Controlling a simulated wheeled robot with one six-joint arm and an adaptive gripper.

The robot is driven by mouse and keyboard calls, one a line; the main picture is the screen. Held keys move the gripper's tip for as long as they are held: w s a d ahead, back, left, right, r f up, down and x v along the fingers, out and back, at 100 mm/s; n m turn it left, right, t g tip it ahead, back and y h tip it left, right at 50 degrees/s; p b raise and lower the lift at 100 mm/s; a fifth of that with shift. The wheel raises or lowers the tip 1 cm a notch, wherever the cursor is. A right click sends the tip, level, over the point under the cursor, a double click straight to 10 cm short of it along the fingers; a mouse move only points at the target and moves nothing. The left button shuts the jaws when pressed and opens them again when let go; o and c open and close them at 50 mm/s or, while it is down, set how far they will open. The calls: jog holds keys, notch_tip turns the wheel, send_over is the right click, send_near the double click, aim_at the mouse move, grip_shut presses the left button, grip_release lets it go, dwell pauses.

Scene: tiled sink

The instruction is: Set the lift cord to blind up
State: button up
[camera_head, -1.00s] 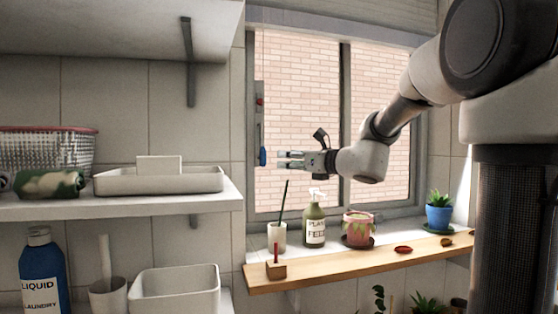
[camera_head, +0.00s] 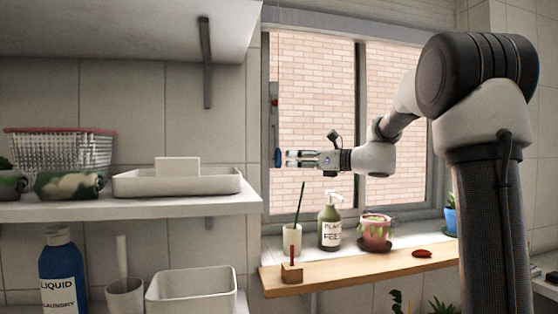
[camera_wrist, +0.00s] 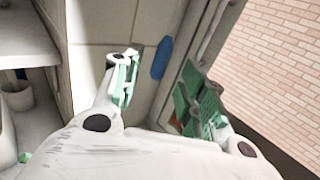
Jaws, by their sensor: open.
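The lift cord's blue pull (camera_head: 278,158) hangs on a thin cord (camera_head: 279,100) at the left side of the window. A narrow grey plate (camera_head: 273,95) with a small red mark is on the frame beside the cord. My gripper (camera_head: 290,158) is open and points left, with its fingertips close to the blue pull. In the wrist view the blue pull (camera_wrist: 162,58) shows beyond the open fingers (camera_wrist: 160,95), between them and nearer the left finger. Nothing is held. The cord itself is not clear in the wrist view.
A wall shelf (camera_head: 215,207) with a white tray stands left of the cord.

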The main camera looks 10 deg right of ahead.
aim_at(278, 159)
jog(key=x, duration=0.7)
jog(key=shift+w+f, duration=0.2)
jog(key=shift+w, duration=0.05)
grip_shut()
